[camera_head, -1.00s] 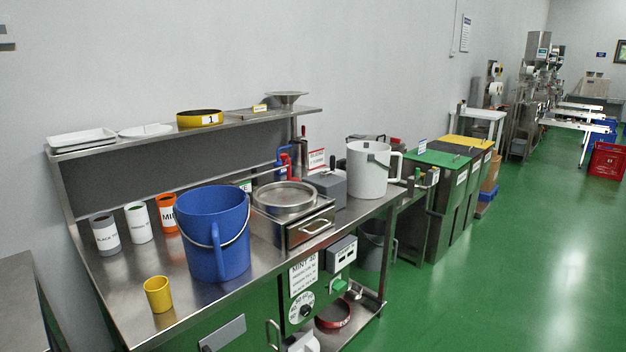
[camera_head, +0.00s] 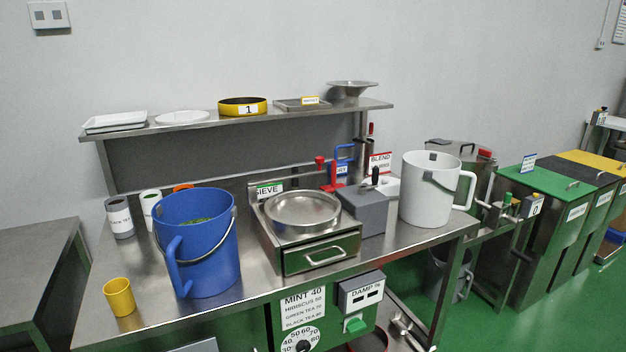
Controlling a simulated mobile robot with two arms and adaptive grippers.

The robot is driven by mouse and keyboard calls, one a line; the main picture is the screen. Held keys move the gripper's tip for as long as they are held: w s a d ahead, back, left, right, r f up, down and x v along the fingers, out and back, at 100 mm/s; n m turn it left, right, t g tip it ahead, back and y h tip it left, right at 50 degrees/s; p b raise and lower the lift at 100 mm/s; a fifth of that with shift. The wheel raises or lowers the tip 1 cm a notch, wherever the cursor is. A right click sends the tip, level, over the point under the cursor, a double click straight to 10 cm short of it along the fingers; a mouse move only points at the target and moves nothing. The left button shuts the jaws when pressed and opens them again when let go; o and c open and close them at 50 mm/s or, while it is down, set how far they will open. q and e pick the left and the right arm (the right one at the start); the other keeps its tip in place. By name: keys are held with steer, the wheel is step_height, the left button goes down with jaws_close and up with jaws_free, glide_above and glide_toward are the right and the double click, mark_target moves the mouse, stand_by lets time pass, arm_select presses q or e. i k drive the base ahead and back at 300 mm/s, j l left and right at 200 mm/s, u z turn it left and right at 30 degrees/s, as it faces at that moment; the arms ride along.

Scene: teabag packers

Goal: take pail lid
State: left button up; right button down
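A flat white round disc (camera_head: 183,117), which looks like a pail lid, lies on the upper steel shelf (camera_head: 150,130), between a white tray and a yellow ring. A blue pail (camera_head: 203,250) with a wire handle stands open on the steel bench, with some green material visible inside. A white pail (camera_head: 424,192) with a side handle stands at the bench's right end; it has no lid on it. Neither of my grippers is in view.
White trays (camera_head: 115,122), a yellow ring marked 1 (camera_head: 243,107) and a metal funnel (camera_head: 351,88) share the shelf. Below are a yellow cup (camera_head: 120,297), a sieve unit (camera_head: 303,212) and a grey box (camera_head: 362,210). Green floor (camera_head: 480,325) is open at the right.

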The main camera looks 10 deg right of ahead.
mark_target(389, 186)
steer(key=i+l, duration=0.1)
steer(key=l, duration=0.4)
steer(key=i+l, duration=0.1)
steer(key=l, duration=0.4)
steer(key=i+l, duration=0.1)
steer(key=l, duration=0.4)
steer(key=i+l, duration=0.1)
steer(key=l, duration=0.4)
steer(key=i+l, duration=0.1)
steer(key=l, duration=0.4)
steer(key=i+l, duration=0.1)
steer(key=l, duration=0.4)
steer(key=u, duration=0.05)
